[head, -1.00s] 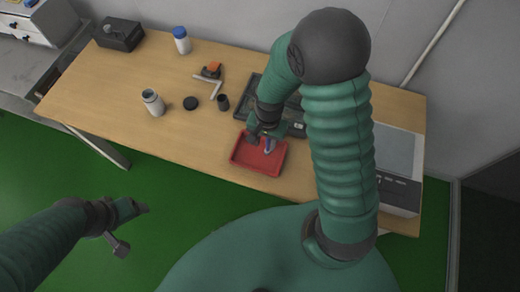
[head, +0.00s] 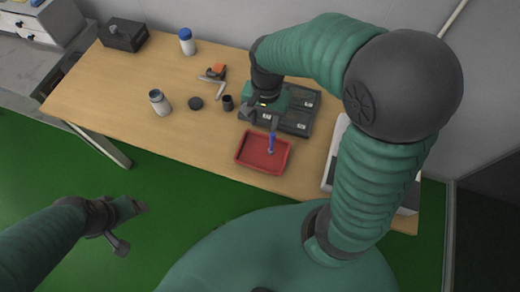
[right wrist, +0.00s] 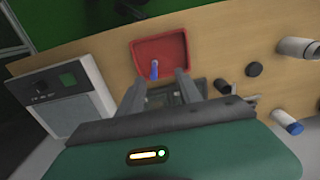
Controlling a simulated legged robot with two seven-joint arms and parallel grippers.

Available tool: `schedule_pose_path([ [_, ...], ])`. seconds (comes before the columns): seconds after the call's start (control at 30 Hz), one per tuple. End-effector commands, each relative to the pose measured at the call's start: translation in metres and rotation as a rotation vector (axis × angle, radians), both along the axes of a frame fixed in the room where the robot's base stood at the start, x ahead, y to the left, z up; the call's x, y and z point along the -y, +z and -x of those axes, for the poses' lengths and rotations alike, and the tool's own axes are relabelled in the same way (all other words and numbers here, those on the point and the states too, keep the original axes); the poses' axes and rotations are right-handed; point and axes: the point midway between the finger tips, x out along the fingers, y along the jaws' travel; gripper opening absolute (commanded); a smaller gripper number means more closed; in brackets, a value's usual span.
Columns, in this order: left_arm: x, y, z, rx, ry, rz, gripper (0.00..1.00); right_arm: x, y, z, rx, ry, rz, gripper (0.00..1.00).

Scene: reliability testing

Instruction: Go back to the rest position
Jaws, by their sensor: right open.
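My right gripper (head: 261,122) is open and empty above the work table, just behind the red tray (head: 240,158). Its two spread fingers also show in the right wrist view (right wrist: 160,92). A thin blue-purple object (head: 271,146) is in the red tray; it also shows in the right wrist view (right wrist: 154,70), in line with the gap between the fingers but beyond them. Whether it lies flat or leans is unclear. My left gripper (head: 131,228) is open and empty over the green floor in front of the table.
A dark case (head: 298,122) lies behind the tray, partly hidden by my right arm. A white device (right wrist: 70,100) stands at the table's other end.

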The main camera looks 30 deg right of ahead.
Motion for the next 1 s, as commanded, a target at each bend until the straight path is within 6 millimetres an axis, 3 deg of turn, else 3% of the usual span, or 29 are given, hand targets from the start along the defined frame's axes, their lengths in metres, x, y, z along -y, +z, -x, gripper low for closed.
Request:
schedule_pose_path([
  [0.17,0.0,0.002,0.0,0.0,0.0,0.0,0.72,0.002,0.016,0.0,0.001,-0.002,0.001,0.42],
  [0.6,0.0,0.002,0.0,0.0,-0.001,0.0,0.72,-0.003,0.016,0.002,0.004,0.017,0.005,0.42],
  [0.67,0.0,0.001,0.0,0.0,-0.001,0.0,0.72,-0.007,0.009,0.006,0.022,0.102,0.01,0.42],
  [0.9,0.0,0.002,0.0,0.0,0.0,0.0,0.72,-0.029,-0.032,0.038,0.172,0.75,0.1,0.42],
  [1.0,0.0,0.002,0.0,0.0,0.0,0.0,0.72,-0.032,-0.037,0.042,0.196,0.854,0.122,0.42],
])
